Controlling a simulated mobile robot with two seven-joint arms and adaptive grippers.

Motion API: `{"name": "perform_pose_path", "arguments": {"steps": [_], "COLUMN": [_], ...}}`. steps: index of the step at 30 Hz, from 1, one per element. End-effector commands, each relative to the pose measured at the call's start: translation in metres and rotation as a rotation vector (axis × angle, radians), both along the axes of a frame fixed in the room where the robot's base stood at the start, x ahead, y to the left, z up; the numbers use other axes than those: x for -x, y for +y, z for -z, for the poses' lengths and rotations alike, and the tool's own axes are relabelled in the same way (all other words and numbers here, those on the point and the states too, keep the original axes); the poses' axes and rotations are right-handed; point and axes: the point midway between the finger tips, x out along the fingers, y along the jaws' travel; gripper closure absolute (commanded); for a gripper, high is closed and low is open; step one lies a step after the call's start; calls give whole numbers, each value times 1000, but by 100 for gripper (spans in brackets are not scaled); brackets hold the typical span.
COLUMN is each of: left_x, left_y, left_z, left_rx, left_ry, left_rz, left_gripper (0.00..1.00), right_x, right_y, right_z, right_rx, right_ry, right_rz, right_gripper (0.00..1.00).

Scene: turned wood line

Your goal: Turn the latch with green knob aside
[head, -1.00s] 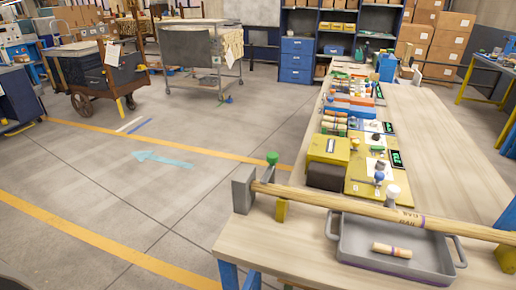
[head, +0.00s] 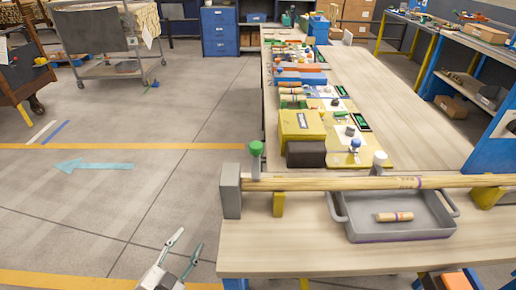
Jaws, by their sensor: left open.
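The latch's green knob (head: 256,148) stands upright on a grey stem at the left end of the long wooden bar (head: 330,182). The stem is just right of the grey end block (head: 230,190) at the table's corner. My left gripper (head: 187,243) is at the bottom of the head view, left of the table edge and over the floor. Its two fingers are apart, with nothing between them. It is well to the lower left of the knob and touches nothing. My right gripper is out of view.
A white knob (head: 379,158) stands further right along the bar. A grey tray (head: 395,222) holding a short wooden piece (head: 394,217) lies in front of it. A yellow box (head: 301,124) and a dark block (head: 306,154) sit behind the bar.

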Motion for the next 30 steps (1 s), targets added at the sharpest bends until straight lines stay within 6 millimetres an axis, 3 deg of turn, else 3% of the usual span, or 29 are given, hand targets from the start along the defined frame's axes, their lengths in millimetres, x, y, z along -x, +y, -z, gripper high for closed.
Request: {"name": "perform_pose_path", "arguments": {"steps": [1, 4, 9, 12, 16, 21, 30], "left_x": [-30, -68, -93, -95, -94, -96, -103], "left_y": [-5, -25, -67, -90, -114, -127, -126], "left_z": [-33, -102, -197, -231, -255, -263, -262], "left_rx": [-102, -326, -721, -940, -1222, -1516, -1728], "left_ry": [-154, -461, -960, -1218, -1527, -1819, -2008], "left_rz": [49, 144, 280, 349, 435, 539, 631], "left_gripper": [59, 59, 59, 59, 59, 59, 59], "right_x": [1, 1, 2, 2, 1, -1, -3], "right_y": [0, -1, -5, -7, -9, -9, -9], "right_z": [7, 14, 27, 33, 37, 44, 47], "right_rx": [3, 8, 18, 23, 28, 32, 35], "right_ry": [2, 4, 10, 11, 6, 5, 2], "right_rz": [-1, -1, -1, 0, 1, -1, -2], "right_gripper": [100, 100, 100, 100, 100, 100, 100]}}
